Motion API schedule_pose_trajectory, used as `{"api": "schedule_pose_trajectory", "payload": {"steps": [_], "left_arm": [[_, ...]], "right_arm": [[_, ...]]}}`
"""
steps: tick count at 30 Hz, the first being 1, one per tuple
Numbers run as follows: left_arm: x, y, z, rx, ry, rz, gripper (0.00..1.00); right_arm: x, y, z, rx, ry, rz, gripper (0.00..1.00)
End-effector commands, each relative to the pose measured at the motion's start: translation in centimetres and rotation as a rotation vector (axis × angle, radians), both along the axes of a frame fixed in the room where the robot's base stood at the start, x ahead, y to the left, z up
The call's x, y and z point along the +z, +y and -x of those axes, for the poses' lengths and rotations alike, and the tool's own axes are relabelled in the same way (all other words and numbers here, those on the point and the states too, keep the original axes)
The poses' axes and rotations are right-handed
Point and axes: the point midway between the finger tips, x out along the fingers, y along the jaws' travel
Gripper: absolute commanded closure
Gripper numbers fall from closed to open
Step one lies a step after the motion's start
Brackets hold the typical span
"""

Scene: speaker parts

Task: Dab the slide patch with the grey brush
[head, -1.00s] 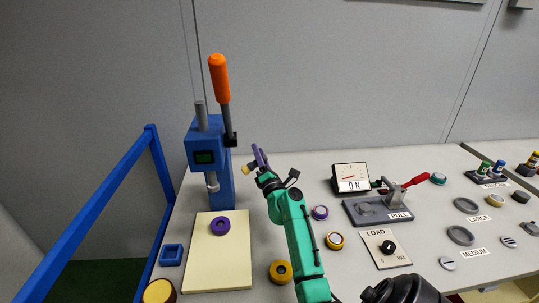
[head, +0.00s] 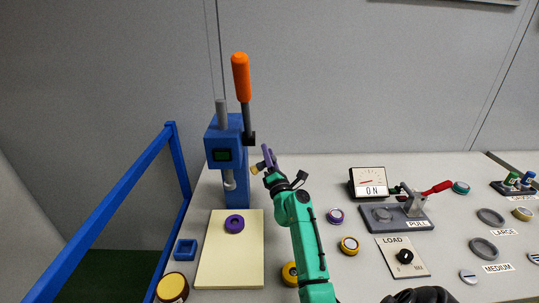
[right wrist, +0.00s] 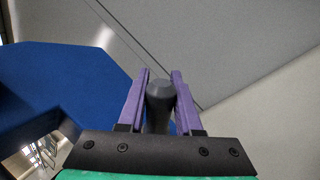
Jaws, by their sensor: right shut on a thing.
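My right gripper (head: 267,155) has purple fingers and is just right of the blue press (head: 230,186), at the height of its lower body. In the right wrist view the gripper (right wrist: 161,76) is shut on a dark grey rounded piece (right wrist: 160,98), which I take as the grey brush. In the head view a small yellowish tip (head: 255,168) sticks out left of the fingers, close to the press; I cannot tell whether it touches. My left gripper is not in view.
The press has a tall orange-handled lever (head: 241,78). A cream mat (head: 213,262) bears a purple ring (head: 234,224). A meter (head: 369,182) reading ON, a lever fixture (head: 402,216) and a LOAD panel (head: 402,262) stand right. A blue rail (head: 115,202) runs along the left.

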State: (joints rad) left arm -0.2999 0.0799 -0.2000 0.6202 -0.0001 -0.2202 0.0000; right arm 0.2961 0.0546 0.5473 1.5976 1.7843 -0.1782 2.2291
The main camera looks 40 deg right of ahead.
Motion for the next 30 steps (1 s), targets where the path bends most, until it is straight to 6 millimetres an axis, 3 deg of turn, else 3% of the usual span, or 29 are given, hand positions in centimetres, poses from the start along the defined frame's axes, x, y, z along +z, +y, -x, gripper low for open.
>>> {"api": "schedule_pose_trajectory", "payload": {"steps": [14,24,30], "left_arm": [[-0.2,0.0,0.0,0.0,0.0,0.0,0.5],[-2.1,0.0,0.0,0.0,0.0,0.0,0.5],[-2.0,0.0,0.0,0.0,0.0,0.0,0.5]], "right_arm": [[0.0,0.6,-0.6,0.0,-0.001,0.0,1.0],[-0.3,-1.6,-3.1,0.0,-0.001,0.0,1.0],[0.1,-1.8,-3.7,0.001,-0.001,0.001,1.0]]}}
